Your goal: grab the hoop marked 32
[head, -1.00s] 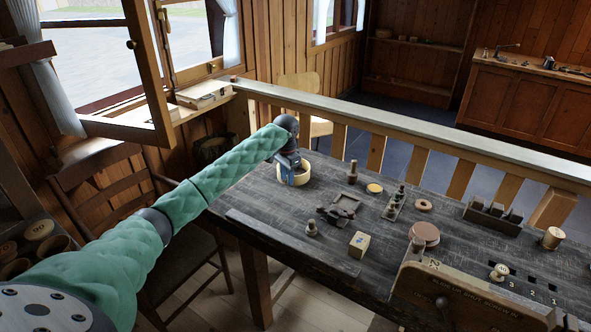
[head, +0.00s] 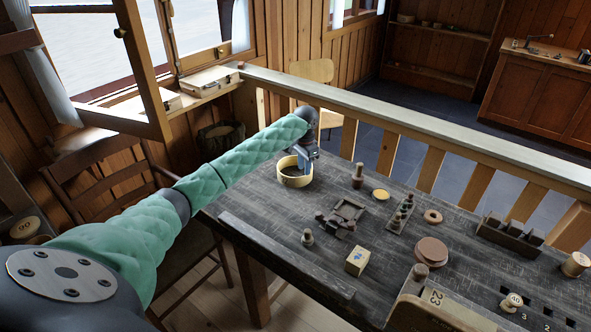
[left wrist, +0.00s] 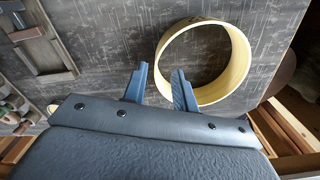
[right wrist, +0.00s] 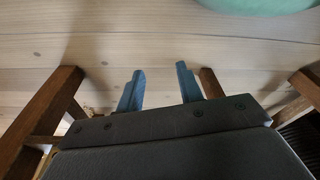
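A pale yellow hoop (head: 292,180) sits on the dark table near its far left corner. It shows large in the left wrist view (left wrist: 238,65). A small dark mark is on its far rim there, too small to read, so I cannot confirm the 32. My left gripper (head: 303,163) is open at the hoop's right back rim. In the left wrist view (left wrist: 158,75) one finger overlaps the hoop's rim and the other is outside it. I cannot tell whether they touch. My right gripper (right wrist: 160,72) is open and empty above the floor.
On the table (head: 262,212) are a dark square frame (head: 346,214), a turned peg (head: 357,177), a yellow disc (head: 381,195), a wooden cube (head: 357,260) and a round brown disc (head: 432,250). A wooden railing (head: 430,165) runs behind the table. The tabletop left of the cube is mostly clear.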

